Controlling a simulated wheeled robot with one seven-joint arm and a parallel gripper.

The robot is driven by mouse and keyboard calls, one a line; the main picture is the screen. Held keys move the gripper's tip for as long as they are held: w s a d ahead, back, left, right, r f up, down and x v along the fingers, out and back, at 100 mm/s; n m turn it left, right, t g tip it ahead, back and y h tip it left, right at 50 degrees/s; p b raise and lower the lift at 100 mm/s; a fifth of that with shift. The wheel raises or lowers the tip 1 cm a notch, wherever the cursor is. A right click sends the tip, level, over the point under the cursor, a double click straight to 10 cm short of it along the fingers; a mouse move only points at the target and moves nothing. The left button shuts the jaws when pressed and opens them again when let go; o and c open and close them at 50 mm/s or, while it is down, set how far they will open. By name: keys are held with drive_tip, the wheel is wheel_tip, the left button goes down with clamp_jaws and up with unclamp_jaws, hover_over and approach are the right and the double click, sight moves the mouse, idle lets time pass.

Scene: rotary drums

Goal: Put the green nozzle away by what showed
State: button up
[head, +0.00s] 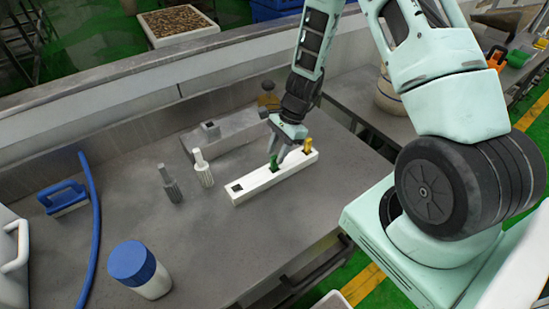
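The green nozzle (273,162) stands in the middle of a long white block (256,186). A yellow nozzle (307,146) stands at the block's right end. A dark square hole at the block's left end is empty. My gripper (283,151) points down at the green nozzle, its fingers by the nozzle's upper part. Whether the fingers are closed on it cannot be told at this size. A white nozzle (203,169) and a dark grey nozzle (170,184) stand upright on the table, left of the block.
A grey block (226,134) lies behind the white one, with a brass-coloured fitting (268,98) beyond. A blue-lidded jar (140,270), blue hose (94,225) and blue-handled brush (62,197) occupy the table's left. The table front between jar and white block is clear.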

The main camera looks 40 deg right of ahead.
drive_tip(key=b+v, duration=0.1)
drive_tip(key=v, duration=0.8)
drive_tip(key=s+a+r+n+g+h, duration=0.1)
drive_tip(key=s+a+r+n, duration=0.4)
drive_tip(key=a, duration=0.4)
drive_tip(key=s+a+r+n, duration=0.3)
drive_tip(key=a+r+n, duration=0.2)
drive_tip(key=a+n, duration=0.3)
drive_tip(key=s+a+r+n+h, duration=0.1)
drive_tip(key=s+a+r+n, duration=0.1)
drive_tip(key=s+n, duration=0.4)
drive_tip(key=s+a+r+n+t+h, duration=0.1)
drive_tip(key=s+a+n, duration=0.3)
drive_tip(key=s, duration=0.5)
drive_tip(key=r+n+h, duration=0.1)
drive_tip(key=n, duration=0.1)
drive_tip(key=shift+a+r+n, duration=0.2)
drive_tip(key=shift+n, duration=0.2)
wheel_tip(320, 180, down, 6)
drive_tip(key=b, duration=0.6)
